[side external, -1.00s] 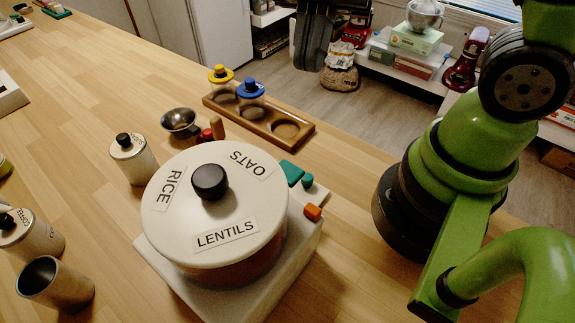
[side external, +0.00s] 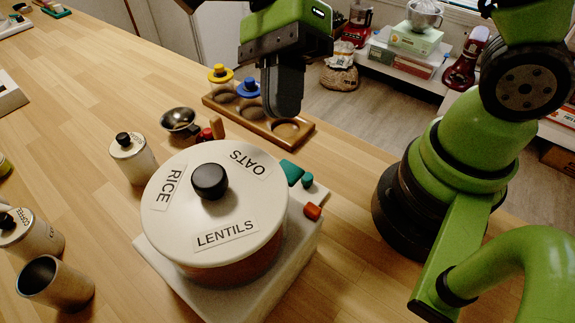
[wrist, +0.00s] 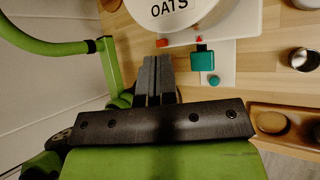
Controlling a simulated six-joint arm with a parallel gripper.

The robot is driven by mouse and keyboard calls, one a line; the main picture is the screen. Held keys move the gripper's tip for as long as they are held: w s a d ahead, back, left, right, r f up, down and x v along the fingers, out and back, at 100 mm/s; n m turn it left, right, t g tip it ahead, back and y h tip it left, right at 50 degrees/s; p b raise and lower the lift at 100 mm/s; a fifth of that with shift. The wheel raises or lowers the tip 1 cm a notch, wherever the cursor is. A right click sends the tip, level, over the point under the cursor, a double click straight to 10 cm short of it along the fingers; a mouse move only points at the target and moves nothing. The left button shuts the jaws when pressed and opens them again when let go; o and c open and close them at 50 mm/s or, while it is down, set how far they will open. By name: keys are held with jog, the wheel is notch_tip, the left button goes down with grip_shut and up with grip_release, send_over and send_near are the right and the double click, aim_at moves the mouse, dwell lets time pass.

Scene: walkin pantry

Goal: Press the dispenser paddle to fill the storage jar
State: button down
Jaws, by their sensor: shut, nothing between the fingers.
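The dispenser (side external: 213,215) is a round drum with a white lid, a black knob and labels RICE, OATS and LENTILS, on a pale base. A teal paddle (side external: 292,172) sticks out at its far right side; in the wrist view the paddle (wrist: 203,60) lies beside a small red arrow. A round teal knob (side external: 308,181) and an orange block (side external: 312,212) are near it. My gripper (side external: 285,112) is shut and empty, raised above the counter beyond the paddle. In the wrist view its fingers (wrist: 156,72) are left of the paddle, apart from it. I cannot tell which vessel is the storage jar.
A wooden rack (side external: 222,106) holds yellow-topped and blue-topped jars and an empty round recess. Canisters (side external: 134,160) and an open metal cup (side external: 55,285) are at left. The counter's far edge runs behind the rack.

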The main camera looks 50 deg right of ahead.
aim_at(284, 169)
jog(key=shift+f, duration=3.95)
jog(key=shift+f, duration=0.15)
jog(key=shift+f, duration=0.25)
jog(key=shift+f, duration=0.7)
jog(key=shift+r, duration=1.15)
jog(key=shift+r, duration=2.5)
